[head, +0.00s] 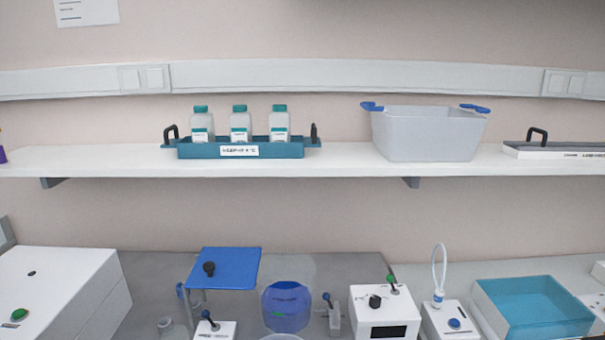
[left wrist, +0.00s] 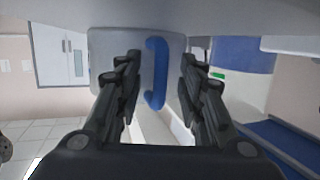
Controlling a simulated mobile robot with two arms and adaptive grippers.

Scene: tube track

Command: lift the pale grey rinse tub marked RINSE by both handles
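A pale grey tub (head: 425,135) with blue handles (head: 372,106) stands upright on the shelf in the head view. No RINSE mark is readable on it, and neither gripper shows near it. In the left wrist view, a blue handle (left wrist: 153,90) stands out from a pale grey body (left wrist: 105,43). No mark is readable there, and I cannot tell whether this is the RINSE tub. My left gripper (left wrist: 160,68) is open, its fingers on either side of this handle with gaps visible. My right gripper is not in view.
The shelf (head: 80,160) also bears a teal tray (head: 285,150) of white bottles and a flat grey tray (head: 560,150). Below, the bench carries a blue plate (head: 230,262), a blue round vessel (head: 286,308), white devices (head: 384,315) and a teal basin (head: 535,300).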

